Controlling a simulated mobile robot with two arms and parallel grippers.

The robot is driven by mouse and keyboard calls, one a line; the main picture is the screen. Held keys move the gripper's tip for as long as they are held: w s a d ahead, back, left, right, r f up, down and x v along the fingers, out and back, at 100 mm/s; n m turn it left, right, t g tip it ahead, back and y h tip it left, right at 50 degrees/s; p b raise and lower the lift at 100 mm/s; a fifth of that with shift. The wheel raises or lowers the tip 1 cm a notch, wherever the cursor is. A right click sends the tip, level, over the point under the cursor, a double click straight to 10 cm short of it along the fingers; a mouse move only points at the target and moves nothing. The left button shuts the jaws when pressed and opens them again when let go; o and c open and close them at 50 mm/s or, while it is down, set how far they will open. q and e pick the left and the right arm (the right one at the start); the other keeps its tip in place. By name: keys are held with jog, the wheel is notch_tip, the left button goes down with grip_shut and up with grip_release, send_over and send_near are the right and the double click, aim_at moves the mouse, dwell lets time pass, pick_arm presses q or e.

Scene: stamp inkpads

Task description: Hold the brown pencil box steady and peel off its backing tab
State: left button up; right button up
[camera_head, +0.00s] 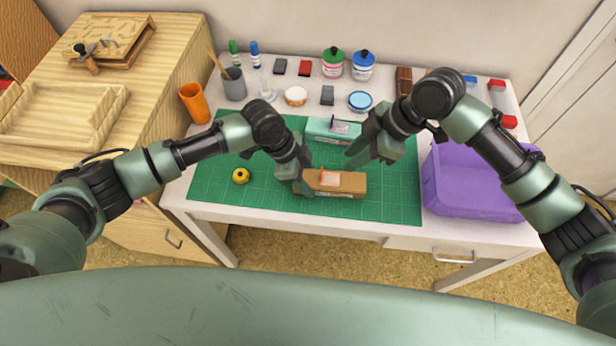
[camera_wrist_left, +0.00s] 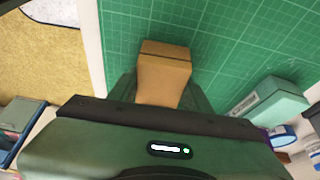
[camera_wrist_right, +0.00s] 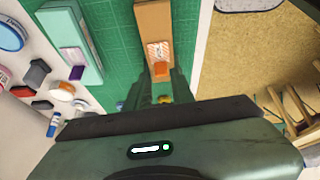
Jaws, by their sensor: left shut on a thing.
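The brown pencil box (camera_head: 350,187) lies on the green cutting mat (camera_head: 240,205). A pale printed label and a small orange tab (camera_wrist_right: 161,68) show on it in the right wrist view. My left gripper (camera_head: 301,186) is shut on the left end of the box, which also shows between its fingers in the left wrist view (camera_wrist_left: 165,72). My right gripper (camera_head: 357,154) is open and empty, above and behind the box, apart from the tab.
A teal box (camera_head: 318,126) with a label lies just behind. A purple bin (camera_head: 470,185) stands at the right. A yellow round object (camera_head: 240,176) sits on the mat's left. Jars, inkpads, markers and cups line the back. The mat's front strip is clear.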

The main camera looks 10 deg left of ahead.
aim_at(329, 184)
jog(key=a+n+h, duration=0.1)
jog(key=n, duration=0.5)
jog(key=a+f+n+h, duration=0.1)
jog(key=a+n, duration=0.1)
jog(key=n, duration=0.3)
jog(key=a+n, duration=0.2)
jog(key=n, duration=0.4)
jog(key=shift+f+n+h, duration=0.15)
jog(key=shift+n+h, duration=0.15)
jog(key=shift+h, duration=0.1)
jog(key=shift+x, duration=3.6)
jog(key=shift+s, duration=0.1)
jog(key=shift+f, duration=0.1)
jog(key=shift+c, duration=0.3)
grip_shut()
jog(key=shift+s, duration=0.1)
jog(key=shift+f, duration=0.15)
